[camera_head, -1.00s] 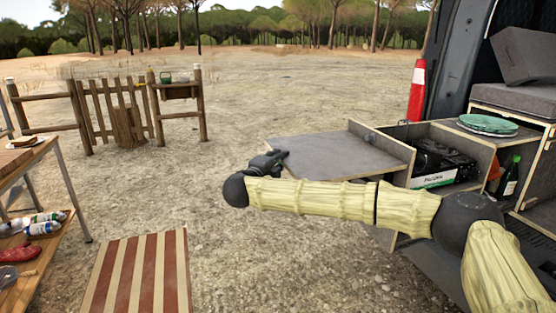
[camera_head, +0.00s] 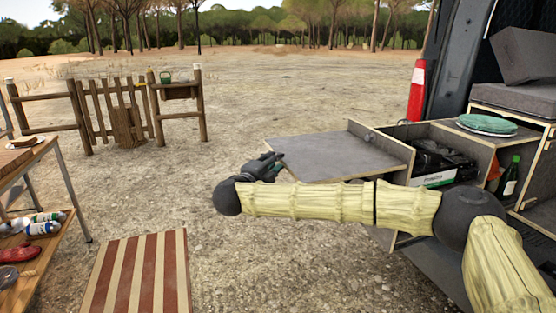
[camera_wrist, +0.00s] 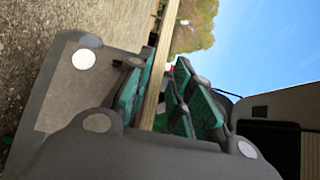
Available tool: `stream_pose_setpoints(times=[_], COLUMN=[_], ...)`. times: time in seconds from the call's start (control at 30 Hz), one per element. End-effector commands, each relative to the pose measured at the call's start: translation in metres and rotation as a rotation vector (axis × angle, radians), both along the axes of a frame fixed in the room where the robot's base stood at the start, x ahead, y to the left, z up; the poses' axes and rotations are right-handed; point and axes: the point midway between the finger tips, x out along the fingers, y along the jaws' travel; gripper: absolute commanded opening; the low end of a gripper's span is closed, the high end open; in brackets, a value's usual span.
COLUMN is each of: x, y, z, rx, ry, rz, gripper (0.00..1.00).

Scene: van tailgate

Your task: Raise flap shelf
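The flap shelf (camera_head: 335,157) is a grey panel with pale wooden edges. It sticks out about level to the left from the kitchen unit in the van. My gripper (camera_head: 277,165) is at its outer left end, near the front corner. In the wrist view my gripper (camera_wrist: 158,95) has its green-padded fingers apart. The shelf's pale wooden edge (camera_wrist: 163,65) runs between them, with some space at the far finger. I cannot tell whether either finger touches the wood. The shelf's underside is hidden in the head view.
The kitchen unit (camera_head: 447,135) holds a stove box (camera_head: 437,178), a green bottle (camera_head: 510,177) and green plates (camera_head: 487,124). A wooden table (camera_head: 30,155) and striped mat (camera_head: 137,272) are at left. Open gravel lies between.

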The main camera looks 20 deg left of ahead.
Motion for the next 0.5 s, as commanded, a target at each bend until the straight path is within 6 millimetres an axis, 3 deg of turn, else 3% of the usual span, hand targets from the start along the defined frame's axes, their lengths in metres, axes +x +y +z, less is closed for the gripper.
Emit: stream_pose_setpoints(times=[0.3, 0.5], x=[-0.056, -0.075], y=[0.005, 0.007], z=[0.0, -0.001], rx=[-0.002, -0.001], ry=[0.0, 0.001], rz=[0.001, 0.001], gripper=[0.22, 0.22])
